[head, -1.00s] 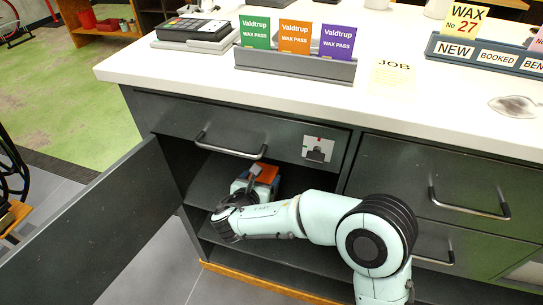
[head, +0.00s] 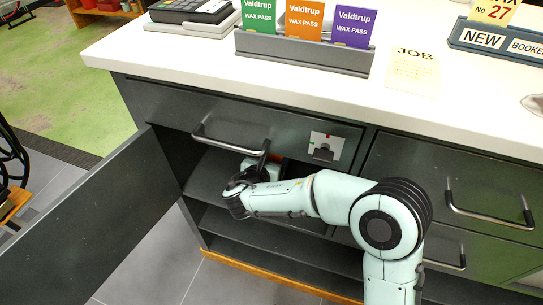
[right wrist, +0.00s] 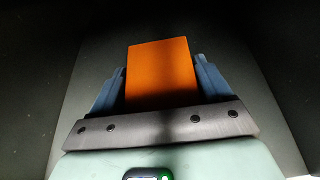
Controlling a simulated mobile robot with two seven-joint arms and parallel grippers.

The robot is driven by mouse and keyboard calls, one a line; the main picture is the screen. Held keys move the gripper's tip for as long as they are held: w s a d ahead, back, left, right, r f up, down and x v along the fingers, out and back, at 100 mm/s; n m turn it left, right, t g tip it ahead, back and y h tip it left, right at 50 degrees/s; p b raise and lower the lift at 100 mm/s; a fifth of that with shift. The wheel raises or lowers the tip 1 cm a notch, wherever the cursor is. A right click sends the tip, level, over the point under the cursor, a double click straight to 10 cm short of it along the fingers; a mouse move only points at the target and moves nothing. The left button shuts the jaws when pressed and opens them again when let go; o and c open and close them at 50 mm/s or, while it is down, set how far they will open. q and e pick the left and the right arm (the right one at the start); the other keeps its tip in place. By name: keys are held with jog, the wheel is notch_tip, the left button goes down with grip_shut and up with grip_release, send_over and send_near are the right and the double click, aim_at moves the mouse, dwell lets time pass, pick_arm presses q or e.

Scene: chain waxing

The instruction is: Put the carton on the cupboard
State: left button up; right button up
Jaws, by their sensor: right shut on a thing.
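The carton (right wrist: 160,72) shows an orange face between the two blue-grey fingers of my right gripper (right wrist: 158,85) in the right wrist view. In the head view my right gripper (head: 262,168) reaches into the open cupboard (head: 208,178), above its upper shelf and below the drawer front. There the drawer and the gripper hide nearly all of the carton. I cannot tell whether the carton touches the shelf. My left gripper is out of view.
The cupboard door (head: 95,225) stands wide open to the left. A drawer handle (head: 228,142) juts out just above my right wrist. The white counter (head: 300,80) holds a rack of Valdtrup wax passes (head: 300,50) and a card terminal (head: 190,8). A lower shelf looks empty.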

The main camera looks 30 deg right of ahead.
jog(key=shift+f, duration=0.2)
jog(key=o, duration=1.5)
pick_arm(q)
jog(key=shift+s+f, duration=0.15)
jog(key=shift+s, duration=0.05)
pick_arm(e)
jog(key=shift+r, duration=0.25)
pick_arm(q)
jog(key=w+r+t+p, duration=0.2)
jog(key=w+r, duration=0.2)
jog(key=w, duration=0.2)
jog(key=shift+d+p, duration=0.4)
pick_arm(e)
jog(key=shift+v, duration=5.9)
jog(key=shift+a, duration=0.1)
